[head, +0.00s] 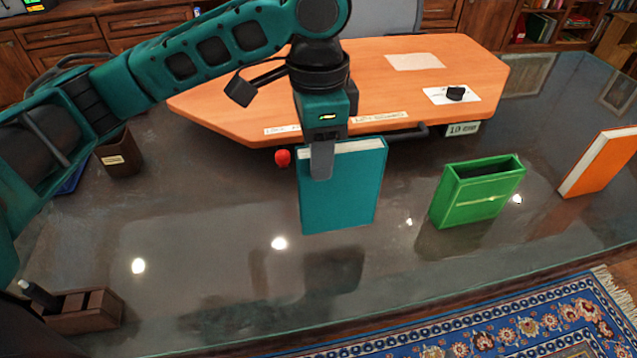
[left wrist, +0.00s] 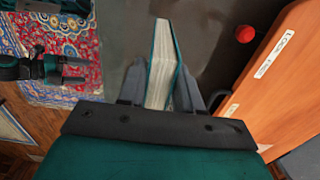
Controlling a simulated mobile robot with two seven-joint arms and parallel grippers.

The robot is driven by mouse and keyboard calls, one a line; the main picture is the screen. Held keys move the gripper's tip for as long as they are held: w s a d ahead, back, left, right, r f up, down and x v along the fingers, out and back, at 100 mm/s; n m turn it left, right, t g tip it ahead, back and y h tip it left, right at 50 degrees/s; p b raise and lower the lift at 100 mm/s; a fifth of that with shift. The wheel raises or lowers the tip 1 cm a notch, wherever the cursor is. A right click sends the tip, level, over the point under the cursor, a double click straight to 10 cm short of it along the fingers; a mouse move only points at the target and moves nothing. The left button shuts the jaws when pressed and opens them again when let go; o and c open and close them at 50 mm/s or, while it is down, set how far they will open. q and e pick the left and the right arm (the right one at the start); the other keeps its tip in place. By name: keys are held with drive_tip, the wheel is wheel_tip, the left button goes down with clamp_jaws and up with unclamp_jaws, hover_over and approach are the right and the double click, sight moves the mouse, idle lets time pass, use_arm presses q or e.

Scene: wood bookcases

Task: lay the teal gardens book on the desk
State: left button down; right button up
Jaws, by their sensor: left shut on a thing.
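The teal book (head: 345,195) is upright in the head view, its white page edges facing up. My left gripper (head: 321,165) comes down from above and is shut on the book near its top edge. In the left wrist view the book (left wrist: 164,65) stands between the two fingers of my left gripper (left wrist: 160,88), pages toward the camera. The book appears held over the dark glossy desk (head: 220,200); a dark shadow or reflection lies below it. I cannot tell the exact gap beneath it.
An orange board (head: 400,75) with paper labels is behind the book, and a red ball (head: 282,157) is just left of it. A green open holder (head: 478,192) and an orange book (head: 598,165) stand to the right. The front middle desk is clear. A brown organizer (head: 88,310) is front left.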

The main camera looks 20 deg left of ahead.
sight(339, 190)
use_arm(q)
wheel_tip(339, 190, down, 5)
drive_tip(key=shift+f+b, duration=0.1)
drive_tip(key=shift+b, duration=0.35)
use_arm(e)
drive_tip(key=shift+w+a, duration=0.3)
drive_tip(key=shift+a, duration=0.15)
drive_tip(key=shift+r, duration=0.2)
use_arm(q)
drive_tip(key=c, duration=0.8)
unclamp_jaws()
drive_tip(key=shift+f, duration=0.1)
drive_tip(key=shift+o, duration=0.2)
use_arm(e)
drive_tip(key=shift+d+f, duration=0.1)
drive_tip(key=shift+d, duration=0.05)
